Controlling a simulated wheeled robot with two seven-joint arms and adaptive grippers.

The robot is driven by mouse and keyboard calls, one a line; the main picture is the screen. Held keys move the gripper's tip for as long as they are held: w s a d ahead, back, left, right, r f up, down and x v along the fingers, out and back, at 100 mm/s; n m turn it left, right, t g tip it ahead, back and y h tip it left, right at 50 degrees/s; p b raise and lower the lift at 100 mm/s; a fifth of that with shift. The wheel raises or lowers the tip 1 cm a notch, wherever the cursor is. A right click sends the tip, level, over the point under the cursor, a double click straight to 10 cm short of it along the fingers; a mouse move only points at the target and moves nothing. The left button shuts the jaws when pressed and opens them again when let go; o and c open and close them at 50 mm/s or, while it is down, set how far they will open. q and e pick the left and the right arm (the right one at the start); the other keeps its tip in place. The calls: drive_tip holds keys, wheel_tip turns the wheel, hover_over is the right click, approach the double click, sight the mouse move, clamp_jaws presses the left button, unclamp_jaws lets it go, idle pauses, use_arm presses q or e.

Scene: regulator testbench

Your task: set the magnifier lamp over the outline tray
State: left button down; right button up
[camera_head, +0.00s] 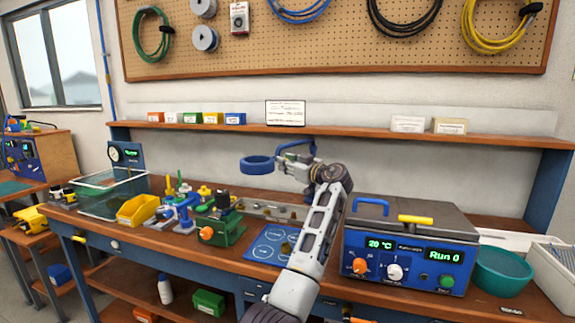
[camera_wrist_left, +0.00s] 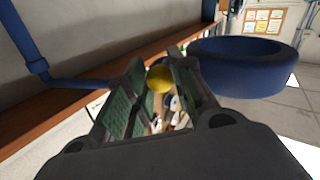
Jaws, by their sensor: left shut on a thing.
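The magnifier lamp's blue ring head (camera_head: 257,165) hangs above the back of the bench, left of my left gripper (camera_head: 289,162). In the left wrist view the ring (camera_wrist_left: 245,65) is at upper right, and a blue lamp arm (camera_wrist_left: 75,84) runs in from the left. A yellow knob (camera_wrist_left: 160,78) sits between the fingertips of my left gripper (camera_wrist_left: 158,88), which is shut on it. The blue outline tray (camera_head: 262,250) with white outlines lies on the bench, nearer the front than the ring. A brass-coloured part rests on it; my arm covers its right side. My right gripper is out of view.
A green fixture with an orange knob (camera_head: 207,233) and blue fixtures stand left of the tray. A yellow bin (camera_head: 138,210) is farther left. A blue-fronted test unit (camera_head: 408,258) and teal bowl (camera_head: 503,273) stand right. A shelf (camera_head: 370,137) runs along the back wall.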

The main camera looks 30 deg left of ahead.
use_arm(q)
drive_tip(key=shift+f, duration=0.1)
drive_tip(key=c, duration=1.5)
unclamp_jaws()
drive_tip(key=shift+o, duration=0.2)
drive_tip(key=shift+r, duration=5)
